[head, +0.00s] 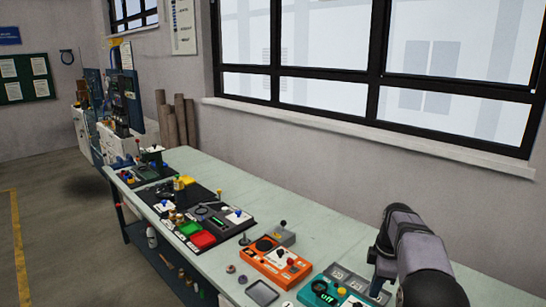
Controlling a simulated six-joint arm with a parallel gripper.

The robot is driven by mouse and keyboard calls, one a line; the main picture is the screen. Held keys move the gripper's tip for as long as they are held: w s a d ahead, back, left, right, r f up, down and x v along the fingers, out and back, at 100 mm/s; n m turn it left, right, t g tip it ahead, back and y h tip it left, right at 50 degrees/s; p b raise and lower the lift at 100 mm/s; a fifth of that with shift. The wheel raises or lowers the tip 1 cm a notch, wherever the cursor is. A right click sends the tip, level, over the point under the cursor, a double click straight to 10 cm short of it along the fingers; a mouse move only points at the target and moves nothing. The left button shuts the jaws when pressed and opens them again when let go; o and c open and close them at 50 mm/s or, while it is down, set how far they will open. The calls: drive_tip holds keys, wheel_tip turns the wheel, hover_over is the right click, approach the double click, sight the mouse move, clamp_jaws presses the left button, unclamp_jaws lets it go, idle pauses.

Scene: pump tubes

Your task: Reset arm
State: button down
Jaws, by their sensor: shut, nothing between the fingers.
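My arm rises at the lower right, over the near end of the long bench. My gripper (376,291) appears as a small dark shape pointing down at the left of the arm, above the bench top near a teal device. It is shut and empty. Its fingertips are small and dark, and their height above the bench is hard to tell. No pump tubes can be made out.
The bench (330,234) carries an orange device (276,262), a teal device (325,294), a grey tray (262,293) and a black panel (205,222) with red and green parts. Bare bench runs along the window side. A windowed wall stands behind.

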drive_tip(key=s+a+f+m, duration=0.2)
drive_tip(key=s+a+m, duration=0.3)
drive_tip(key=s, duration=0.6)
drive_tip(key=s+a+f+m+g, duration=0.1)
drive_tip(key=s+a+m, duration=0.35)
drive_tip(key=s, duration=0.55)
drive_tip(key=s+a+f+m, duration=0.2)
drive_tip(key=s+a+m, duration=0.3)
drive_tip(key=s, duration=0.6)
wheel_tip(320, 180, down, 19)
drive_tip(key=b, duration=1.9)
drive_tip(key=shift+d+f+b, duration=0.2)
drive_tip(key=shift+d+b, duration=0.05)
drive_tip(key=shift+b, duration=0.1)
drive_tip(key=shift+r, duration=0.1)
